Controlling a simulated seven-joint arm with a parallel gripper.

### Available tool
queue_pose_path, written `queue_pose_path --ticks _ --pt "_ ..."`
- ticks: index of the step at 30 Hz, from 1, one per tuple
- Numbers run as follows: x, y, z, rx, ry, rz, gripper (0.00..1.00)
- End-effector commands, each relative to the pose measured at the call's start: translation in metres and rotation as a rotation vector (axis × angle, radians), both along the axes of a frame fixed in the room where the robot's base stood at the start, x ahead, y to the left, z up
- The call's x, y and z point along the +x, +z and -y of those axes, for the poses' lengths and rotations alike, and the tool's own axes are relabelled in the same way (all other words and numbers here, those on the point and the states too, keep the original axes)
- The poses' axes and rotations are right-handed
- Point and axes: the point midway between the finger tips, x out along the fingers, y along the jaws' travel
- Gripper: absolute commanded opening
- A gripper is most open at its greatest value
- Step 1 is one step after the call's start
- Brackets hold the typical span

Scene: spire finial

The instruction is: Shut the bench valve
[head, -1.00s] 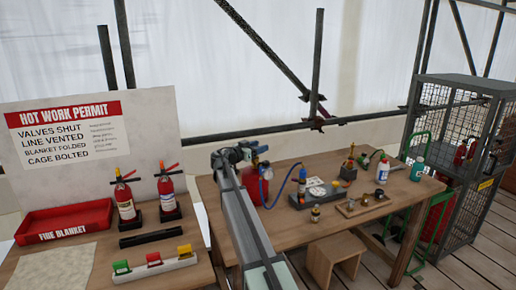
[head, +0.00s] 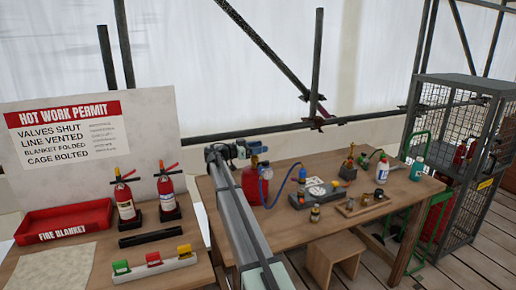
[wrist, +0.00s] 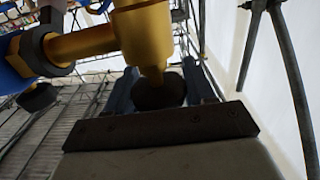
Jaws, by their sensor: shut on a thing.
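The red gas bottle (head: 254,184) stands at the left end of the wooden bench, with a blue hose at its side. In the wrist view its brass valve body (wrist: 146,38) fills the top, with a brass side outlet and a blue part at left. A dark round valve knob (wrist: 160,92) sits below the brass stem, between my fingers. My gripper (wrist: 162,88) is shut on this knob. In the head view my gripper (head: 256,151) is at the top of the bottle, and the knob is too small to make out. The knob's turned position cannot be told.
The wooden bench (head: 385,212) carries several small tools, a torch set and bottles to the right. A wire cage (head: 455,150) stands at far right. The left table holds two small extinguishers, a red fire blanket tray (head: 62,222) and colored clips.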

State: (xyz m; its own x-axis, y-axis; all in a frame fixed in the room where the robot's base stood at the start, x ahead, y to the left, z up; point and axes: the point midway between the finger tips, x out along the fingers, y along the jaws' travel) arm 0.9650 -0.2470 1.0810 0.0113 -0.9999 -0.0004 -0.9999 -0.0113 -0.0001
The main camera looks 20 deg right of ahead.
Motion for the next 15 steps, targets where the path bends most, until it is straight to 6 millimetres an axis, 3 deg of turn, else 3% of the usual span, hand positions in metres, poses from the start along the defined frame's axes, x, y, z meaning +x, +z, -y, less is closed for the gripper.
queue_pose_path --ticks 15 --pt "-0.0035 0.0005 0.0003 -0.002 -0.350 0.001 0.24"
